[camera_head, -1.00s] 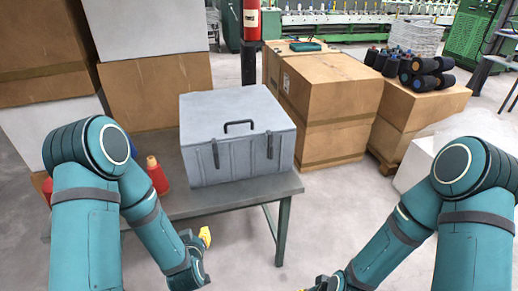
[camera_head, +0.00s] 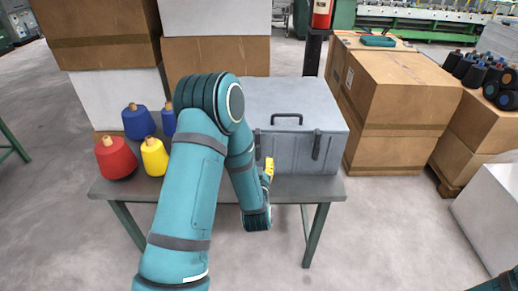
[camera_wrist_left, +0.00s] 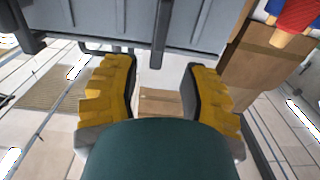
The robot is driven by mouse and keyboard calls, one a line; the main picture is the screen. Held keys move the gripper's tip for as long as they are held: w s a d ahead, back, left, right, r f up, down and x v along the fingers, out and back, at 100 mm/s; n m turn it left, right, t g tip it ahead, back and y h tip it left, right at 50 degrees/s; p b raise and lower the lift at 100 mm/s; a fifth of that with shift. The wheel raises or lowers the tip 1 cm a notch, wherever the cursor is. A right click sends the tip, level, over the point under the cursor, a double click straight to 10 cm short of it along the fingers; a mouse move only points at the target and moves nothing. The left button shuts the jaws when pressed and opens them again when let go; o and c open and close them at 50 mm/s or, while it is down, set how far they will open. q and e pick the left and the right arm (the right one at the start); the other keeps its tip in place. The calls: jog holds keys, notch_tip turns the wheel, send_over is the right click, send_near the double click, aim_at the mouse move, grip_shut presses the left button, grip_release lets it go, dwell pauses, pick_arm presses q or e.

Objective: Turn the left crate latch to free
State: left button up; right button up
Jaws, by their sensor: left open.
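A grey crate (camera_head: 290,100) with a black top handle (camera_head: 287,116) stands on a dark grey table. Its left latch (camera_head: 257,140) is a dark strip on the front, partly covered by my left arm. The right latch (camera_head: 316,145) hangs upright on the front. My left gripper (camera_head: 268,168) is just in front of the crate, near the left latch, with yellow fingers. In the left wrist view, the gripper (camera_wrist_left: 160,80) is open, and the left latch (camera_wrist_left: 158,42) lies ahead between the fingertips, apart from both. My right gripper is out of view.
Red (camera_head: 116,158), yellow (camera_head: 154,157) and blue (camera_head: 138,121) spools stand left on the table (camera_head: 330,188). Cardboard boxes (camera_head: 405,90) stand to the right and behind. Open floor lies in front of the table.

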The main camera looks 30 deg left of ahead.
aim_at(258, 150)
pick_arm(q)
jog(key=x, duration=0.7)
jog(key=shift+w+a, duration=0.1)
jog(key=shift+w, duration=0.15)
grip_shut()
